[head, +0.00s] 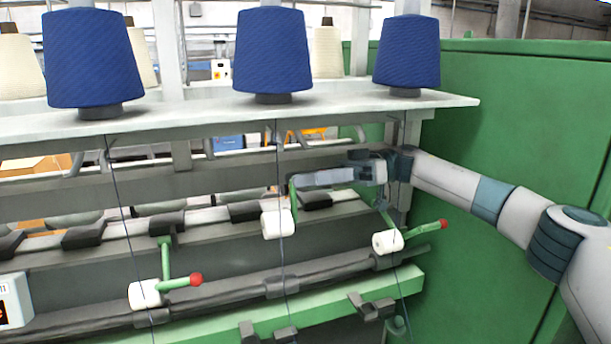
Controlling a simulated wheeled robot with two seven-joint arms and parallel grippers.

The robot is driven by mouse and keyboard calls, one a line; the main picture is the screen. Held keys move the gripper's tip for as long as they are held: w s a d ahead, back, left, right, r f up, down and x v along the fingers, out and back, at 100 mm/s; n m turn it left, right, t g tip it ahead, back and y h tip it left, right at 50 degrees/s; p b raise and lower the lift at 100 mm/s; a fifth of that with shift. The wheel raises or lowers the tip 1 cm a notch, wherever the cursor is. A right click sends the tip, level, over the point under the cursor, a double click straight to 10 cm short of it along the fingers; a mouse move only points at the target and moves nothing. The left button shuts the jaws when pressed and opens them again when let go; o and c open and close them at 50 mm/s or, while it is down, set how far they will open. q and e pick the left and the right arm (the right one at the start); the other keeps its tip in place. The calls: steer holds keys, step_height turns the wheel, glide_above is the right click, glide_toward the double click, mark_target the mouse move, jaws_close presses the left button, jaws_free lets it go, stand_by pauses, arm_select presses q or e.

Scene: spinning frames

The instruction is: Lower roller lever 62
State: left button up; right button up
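Three roller levers with green arms and white rollers are on the spinning frame; no number 62 is readable on any. The middle lever (294,208) stands up beside its roller (277,224), which sits higher than the other two. Its knob is not visible. My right gripper (296,181) reaches in from the right, its fingertips at the top of the middle lever; whether they touch or grip it is unclear. The left lever (180,283) and right lever (425,231) point right with red knobs, their rollers lower. My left gripper is out of view.
A pale shelf (200,121) with blue yarn cones (272,50) runs above the levers. Dark threads hang in front of the levers. A green panel (530,110) closes the right side. A green rail (240,325) and dark bars lie below.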

mark_target(291, 215)
steer(key=shift+c, duration=0.2)
jaws_close()
steer(key=shift+s+d+f+n+b, duration=0.1)
steer(key=shift+s+f+n+b, duration=0.25)
steer(key=shift+f+b, duration=0.25)
steer(key=s+d+f+n+b, duration=0.1)
steer(key=s+f+n+b, duration=0.2)
steer(key=s+f+b, duration=0.1)
steer(key=shift+s+d+f+b, duration=0.3)
steer(key=shift+s+f+b, duration=0.1)
steer(key=shift+f+b, duration=0.15)
steer(key=shift+n, duration=0.25)
steer(key=shift+o, duration=0.2)
jaws_free()
steer(key=shift+r, duration=0.1)
